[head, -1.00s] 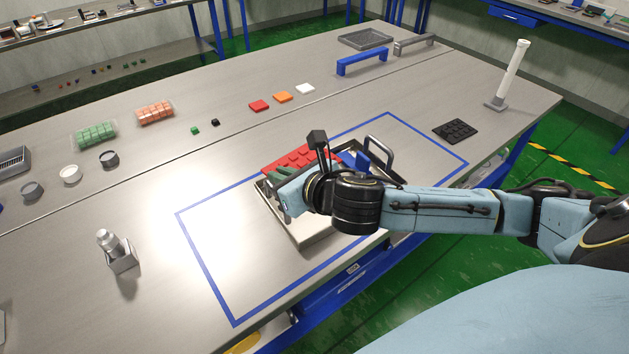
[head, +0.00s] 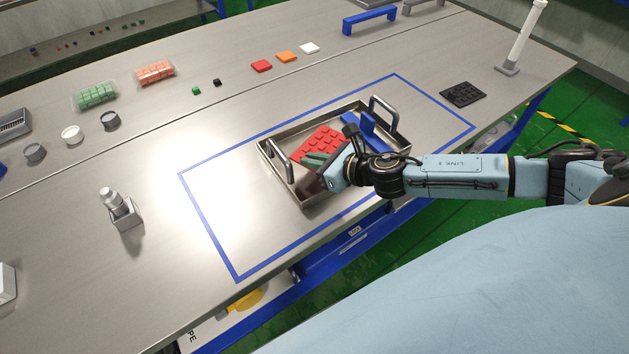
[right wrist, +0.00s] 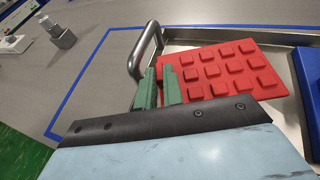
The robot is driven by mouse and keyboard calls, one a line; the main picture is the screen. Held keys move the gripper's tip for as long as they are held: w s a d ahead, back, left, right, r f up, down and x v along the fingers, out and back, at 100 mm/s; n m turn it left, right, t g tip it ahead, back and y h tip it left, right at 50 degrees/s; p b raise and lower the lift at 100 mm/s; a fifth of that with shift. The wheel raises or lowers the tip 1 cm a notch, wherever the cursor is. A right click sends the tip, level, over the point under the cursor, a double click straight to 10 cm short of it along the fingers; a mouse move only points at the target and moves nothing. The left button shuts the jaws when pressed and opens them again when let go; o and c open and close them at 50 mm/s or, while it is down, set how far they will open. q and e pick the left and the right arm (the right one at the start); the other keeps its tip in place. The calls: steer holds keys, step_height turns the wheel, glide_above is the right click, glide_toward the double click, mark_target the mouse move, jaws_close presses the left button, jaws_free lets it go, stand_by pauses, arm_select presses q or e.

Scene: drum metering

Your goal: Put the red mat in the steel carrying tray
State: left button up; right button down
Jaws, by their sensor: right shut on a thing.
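The red mat (head: 322,142), a flat studded piece, is inside the outline of the steel carrying tray (head: 276,163). I cannot tell if it lies flat on the tray floor. My right gripper (head: 318,161) reaches over the tray's near side, its green fingers shut on the mat's near left edge. In the right wrist view the mat (right wrist: 222,70) spreads right of the fingers (right wrist: 160,88), beside the tray's left handle (right wrist: 146,50). My left gripper is not in view.
A blue piece (head: 362,130) stands in the tray's right part, close to the mat. A blue outline (head: 205,225) on the table surrounds the tray. A black studded mat (head: 462,94) lies to the right. A metal fixture (head: 118,208) stands left; the table between is clear.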

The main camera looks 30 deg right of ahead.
mark_target(315, 187)
steer(key=shift+f+b, duration=1.15)
steer(key=shift+f, duration=1.9)
steer(key=shift+f, duration=0.2)
steer(key=c, duration=1.5)
jaws_free()
steer(key=shift+c, duration=0.2)
steer(key=shift+r, duration=0.1)
steer(key=shift+s+d+r, duration=0.1)
steer(key=shift+r, duration=0.1)
steer(key=v, duration=1)
steer(key=shift+s+f+b, duration=0.15)
steer(key=shift+f+b, duration=0.05)
steer(key=shift+b, duration=0.15)
steer(key=shift+v, duration=0.8)
